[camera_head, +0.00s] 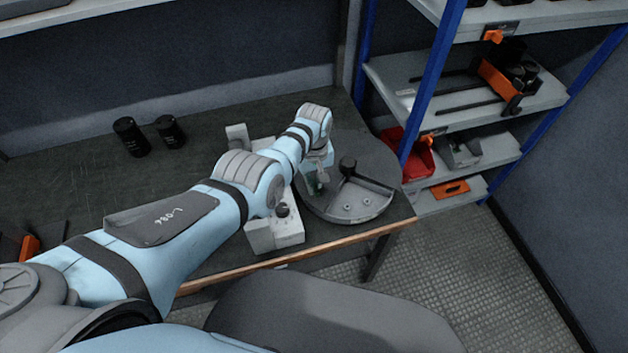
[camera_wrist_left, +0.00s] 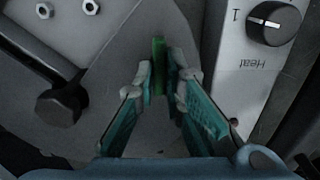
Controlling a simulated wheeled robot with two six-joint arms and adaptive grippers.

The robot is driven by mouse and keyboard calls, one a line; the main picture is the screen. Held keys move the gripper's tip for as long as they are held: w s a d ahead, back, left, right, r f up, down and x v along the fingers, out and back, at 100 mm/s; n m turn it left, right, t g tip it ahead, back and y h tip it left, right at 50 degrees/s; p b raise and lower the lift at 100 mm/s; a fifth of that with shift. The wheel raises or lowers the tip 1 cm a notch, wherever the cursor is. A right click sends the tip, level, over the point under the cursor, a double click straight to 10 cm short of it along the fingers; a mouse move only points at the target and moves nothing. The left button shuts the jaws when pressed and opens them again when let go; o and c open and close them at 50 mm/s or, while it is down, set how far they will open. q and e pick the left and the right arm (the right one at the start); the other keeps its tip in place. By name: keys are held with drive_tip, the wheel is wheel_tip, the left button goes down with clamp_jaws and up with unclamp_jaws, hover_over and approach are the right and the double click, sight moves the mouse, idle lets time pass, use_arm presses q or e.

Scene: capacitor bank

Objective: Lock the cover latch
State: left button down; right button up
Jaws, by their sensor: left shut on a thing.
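My left gripper (camera_head: 318,178) is over the left part of a round grey plate on the bench. In the left wrist view its teal-padded fingers (camera_wrist_left: 167,82) are closed on a narrow upright green piece (camera_wrist_left: 158,62). This green piece seems to be the cover latch; its base is partly hidden by the fingers. The round grey cover plate (camera_head: 346,210) carries two bolts and a black knob-ended lever (camera_head: 348,166). The lever's dark head also shows in the left wrist view (camera_wrist_left: 58,106), left of the fingers. My right gripper is not in view.
A white unit (camera_head: 290,232) with a black dial (camera_wrist_left: 274,22) marked "Heat" stands close beside the plate, partly under my left arm. Two black cylinders (camera_head: 131,137) stand at the back left of the bench (camera_head: 70,185). A blue-post shelf (camera_head: 425,90) rises at the right.

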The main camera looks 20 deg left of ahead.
sight(315, 185)
use_arm(q)
drive_tip(key=c, duration=1.7)
unclamp_jaws()
wheel_tip(315, 185, up, 12)
drive_tip(key=shift+r, duration=0.1)
drive_tip(key=shift+d, duration=0.1)
